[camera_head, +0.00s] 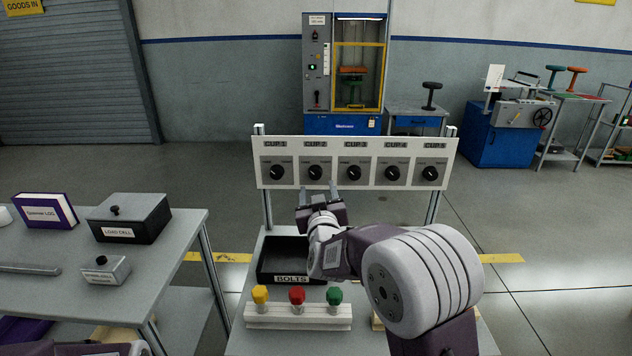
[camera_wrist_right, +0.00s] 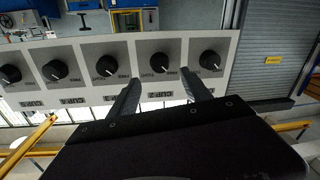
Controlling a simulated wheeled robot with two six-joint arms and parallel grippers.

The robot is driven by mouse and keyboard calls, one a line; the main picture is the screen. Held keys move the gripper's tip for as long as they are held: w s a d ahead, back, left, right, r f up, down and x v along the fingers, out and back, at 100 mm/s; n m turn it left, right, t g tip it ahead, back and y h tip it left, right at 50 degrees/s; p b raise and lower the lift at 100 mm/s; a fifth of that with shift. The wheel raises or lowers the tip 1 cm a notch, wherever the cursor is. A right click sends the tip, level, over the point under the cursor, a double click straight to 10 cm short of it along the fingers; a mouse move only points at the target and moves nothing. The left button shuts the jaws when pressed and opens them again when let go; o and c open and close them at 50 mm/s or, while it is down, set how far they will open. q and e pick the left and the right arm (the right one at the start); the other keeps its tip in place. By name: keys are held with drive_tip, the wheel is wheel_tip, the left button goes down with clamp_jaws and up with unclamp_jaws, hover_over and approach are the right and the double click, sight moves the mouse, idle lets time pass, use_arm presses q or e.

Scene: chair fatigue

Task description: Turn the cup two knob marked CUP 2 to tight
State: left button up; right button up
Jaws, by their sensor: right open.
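The CUP 2 knob (camera_head: 315,172) is a round black dial on a grey plate, second from the left on the upright white panel (camera_head: 447,160). In the right wrist view, which shows the panel upside down, the CUP 2 knob (camera_wrist_right: 158,62) lies beyond and between the open fingertips (camera_wrist_right: 164,85). The fingers appear not to touch it. Only a sliver of my left arm shows at the bottom left; its fingers are out of view.
The CUP 1 knob (camera_head: 276,173) and CUP 3 knob (camera_head: 353,172) flank CUP 2 closely. Below are a black BOLTS tray (camera_head: 264,278) and a white rack (camera_head: 258,318) with coloured knobs. A side table (camera_head: 180,250) with boxes stands left.

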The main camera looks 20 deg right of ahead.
sight(315, 175)
drive_tip(key=w, duration=0.3)
drive_tip(key=w+d, duration=0.1)
drive_tip(key=w, duration=0.3)
drive_tip(key=shift+d+f, duration=0.1)
drive_tip(key=shift+d, duration=0.1)
drive_tip(key=shift+b, duration=0.35)
clamp_jaws()
